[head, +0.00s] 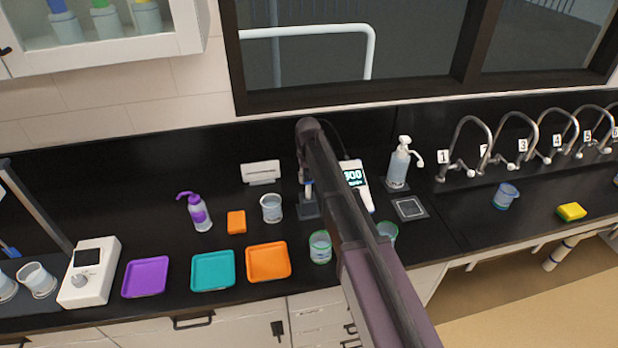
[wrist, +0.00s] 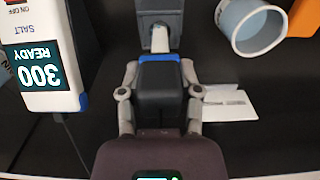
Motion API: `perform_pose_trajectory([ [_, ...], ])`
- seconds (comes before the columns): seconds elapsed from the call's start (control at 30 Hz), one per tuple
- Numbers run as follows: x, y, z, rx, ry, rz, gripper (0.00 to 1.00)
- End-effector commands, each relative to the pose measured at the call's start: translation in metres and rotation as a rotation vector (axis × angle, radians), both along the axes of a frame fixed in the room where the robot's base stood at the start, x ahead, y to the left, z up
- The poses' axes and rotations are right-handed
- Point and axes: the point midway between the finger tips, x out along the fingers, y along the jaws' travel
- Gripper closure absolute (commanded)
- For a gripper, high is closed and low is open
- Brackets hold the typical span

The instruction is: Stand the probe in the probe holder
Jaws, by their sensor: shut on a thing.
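My gripper (wrist: 161,75) is shut on the probe (wrist: 160,62), which has a dark handle, a blue band and a white stem. The stem points at the dark grey probe holder (wrist: 158,10) at the top of the wrist view. The stem's end overlaps the holder's opening there; I cannot tell how far in it is. In the head view the probe holder (head: 308,209) stands on the black counter, and a small blue and white part of the probe (head: 309,188) shows above it. My arm hides much of the gripper there.
The white meter (head: 355,180) reading 300 READY stands close beside the holder, with a cable. A beaker (head: 271,208) stands on the holder's other side, a white card (head: 261,172) behind it.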

Motion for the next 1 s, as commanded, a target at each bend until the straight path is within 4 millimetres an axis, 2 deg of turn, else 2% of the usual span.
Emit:
perform_pose_trajectory([
  [0.7,0.0,0.0,-0.027,0.0,0.0,0.0,0.97],
  [1.0,0.0,0.0,-0.032,0.0,0.0,0.0,0.97],
])
